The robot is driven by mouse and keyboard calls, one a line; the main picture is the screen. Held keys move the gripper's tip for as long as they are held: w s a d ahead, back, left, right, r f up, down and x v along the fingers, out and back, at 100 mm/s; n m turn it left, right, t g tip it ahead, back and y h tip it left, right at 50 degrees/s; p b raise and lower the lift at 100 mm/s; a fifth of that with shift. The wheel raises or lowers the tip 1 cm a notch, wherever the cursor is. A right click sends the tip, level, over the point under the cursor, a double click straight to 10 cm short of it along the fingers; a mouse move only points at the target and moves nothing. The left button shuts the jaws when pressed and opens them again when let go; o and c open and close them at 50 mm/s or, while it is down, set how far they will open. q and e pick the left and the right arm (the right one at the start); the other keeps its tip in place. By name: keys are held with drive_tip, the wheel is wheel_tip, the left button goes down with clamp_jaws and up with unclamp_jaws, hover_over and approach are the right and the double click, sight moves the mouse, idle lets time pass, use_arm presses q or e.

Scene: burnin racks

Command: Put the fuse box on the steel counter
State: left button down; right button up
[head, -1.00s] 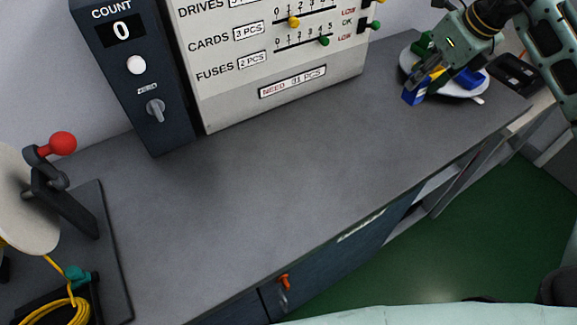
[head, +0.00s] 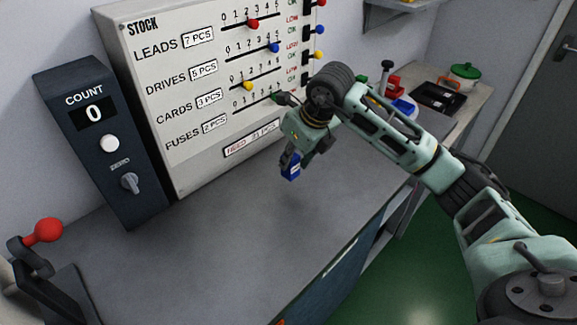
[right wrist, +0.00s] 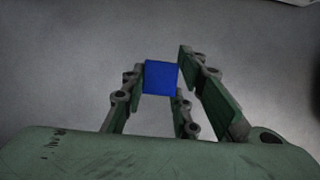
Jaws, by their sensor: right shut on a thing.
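My right gripper (head: 293,150) is shut on a small blue box, the fuse box (head: 291,166), and holds it above the grey steel counter (head: 230,235). In the right wrist view the blue box (right wrist: 161,78) sits between the two fingers (right wrist: 165,90), with plain grey surface behind it. The gap between box and counter is hard to judge. The counter below and in front of the box is bare. My left gripper does not show.
The stock board (head: 215,95) and the dark count box (head: 105,140) stand along the back. A red-knobbed lever (head: 44,231) is at the lower left.

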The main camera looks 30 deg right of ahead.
sight(289, 171)
drive_tip(key=shift+w+a+f, duration=0.15)
drive_tip(key=shift+a+f, duration=0.25)
drive_tip(key=shift+f, duration=0.1)
wheel_tip(289, 171, down, 3)
drive_tip(key=shift+f+p, duration=0.15)
drive_tip(key=shift+p, duration=0.55)
drive_tip(key=shift+f, duration=0.2)
drive_tip(key=shift+f+b, duration=0.2)
drive_tip(key=shift+b, duration=0.1)
drive_tip(key=o, duration=1.2)
drive_tip(key=shift+r, duration=0.1)
drive_tip(key=shift+c, duration=0.2)
